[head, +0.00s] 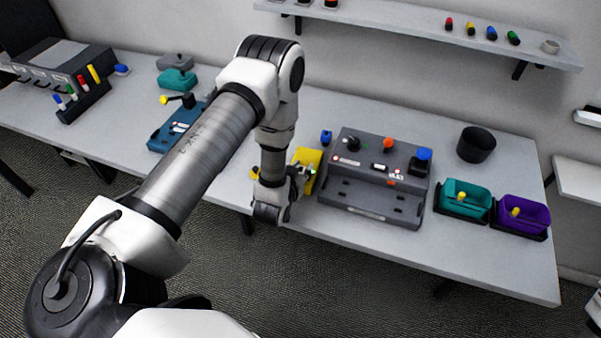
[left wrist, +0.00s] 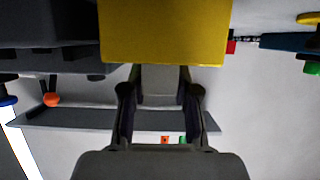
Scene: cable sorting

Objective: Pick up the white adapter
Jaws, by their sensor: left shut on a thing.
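My left gripper (head: 298,174) is at the front edge of the table, close beside the yellow block (head: 307,168). In the left wrist view, a pale grey-white block, which looks like the white adapter (left wrist: 162,84), sits between the two fingers of the left gripper (left wrist: 160,98). The fingers are shut on it. The yellow block (left wrist: 165,30) lies just beyond the fingertips and hides what is behind it. I cannot make out the adapter in the head view, where the gripper and wrist cover that spot.
A grey panel device (head: 375,170) with knobs stands right of the gripper. Teal (head: 464,199) and purple (head: 521,214) bins and a black cup (head: 476,145) are further right. A blue device (head: 175,130) is left, partly behind my arm. A shelf (head: 420,25) hangs above.

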